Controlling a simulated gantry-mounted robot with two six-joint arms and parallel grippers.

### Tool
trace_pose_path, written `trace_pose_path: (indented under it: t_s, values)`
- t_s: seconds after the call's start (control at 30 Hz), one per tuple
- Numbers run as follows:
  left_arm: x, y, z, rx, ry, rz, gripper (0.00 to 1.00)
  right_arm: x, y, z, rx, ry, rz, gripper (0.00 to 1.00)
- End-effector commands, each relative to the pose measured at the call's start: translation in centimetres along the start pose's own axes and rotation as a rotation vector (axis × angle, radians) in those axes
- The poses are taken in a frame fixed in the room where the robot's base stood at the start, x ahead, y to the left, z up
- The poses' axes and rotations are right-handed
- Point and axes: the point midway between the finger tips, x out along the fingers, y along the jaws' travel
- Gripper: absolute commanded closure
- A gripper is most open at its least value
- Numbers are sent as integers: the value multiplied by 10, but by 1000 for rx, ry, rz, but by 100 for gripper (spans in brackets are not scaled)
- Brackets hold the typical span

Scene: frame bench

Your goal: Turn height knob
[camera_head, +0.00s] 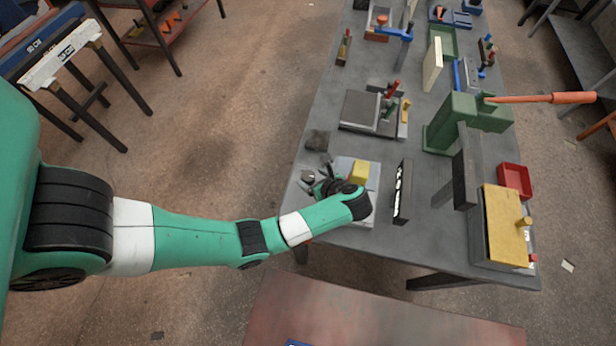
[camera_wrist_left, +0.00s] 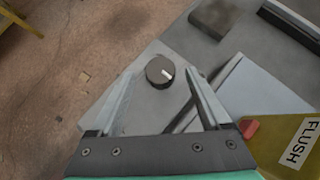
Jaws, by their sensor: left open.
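A dark round knob (camera_wrist_left: 159,72) with a white pointer mark shows in the left wrist view, near the corner of the grey bench. My left gripper (camera_wrist_left: 162,84) is open, with one finger on each side of the knob. I cannot tell whether either finger touches it. In the head view my left gripper (camera_head: 313,181) is over the near left corner of the bench, partly hidden by its own wrist, and the knob cannot be made out clearly there. A yellow block (camera_head: 360,171) stands beside the gripper; in the wrist view it bears a FLUSH label (camera_wrist_left: 299,143).
A dark grey block (camera_head: 317,140) lies just beyond the gripper. A grey fixture plate (camera_head: 367,108) stands farther back, and a dark upright plate (camera_head: 403,191) to the right. A green vise (camera_head: 455,125) and red tray (camera_head: 515,180) are farther right. Open floor lies left.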

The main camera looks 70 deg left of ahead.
Motion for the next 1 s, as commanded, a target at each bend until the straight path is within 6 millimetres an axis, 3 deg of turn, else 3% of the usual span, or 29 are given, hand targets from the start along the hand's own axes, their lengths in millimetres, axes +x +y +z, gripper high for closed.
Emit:
trace_pose_path:
  t_s: [0.1, 0.2, 0.53, 1.0]
  values:
    - [24, 1, -1, -2, 1, 3, 19, -3, 0, 3, 0, 0, 0, 10]
    - [35, 0, 0, -1, 1, 1, 19, -4, 0, 4, 0, 0, 0, 10]
    - [41, 0, 0, -1, 1, -1, 19, -5, 0, 4, 0, 0, 0, 10]
    - [41, 0, 0, -1, 1, -1, 100, -5, 0, 4, 0, 0, 0, 10]
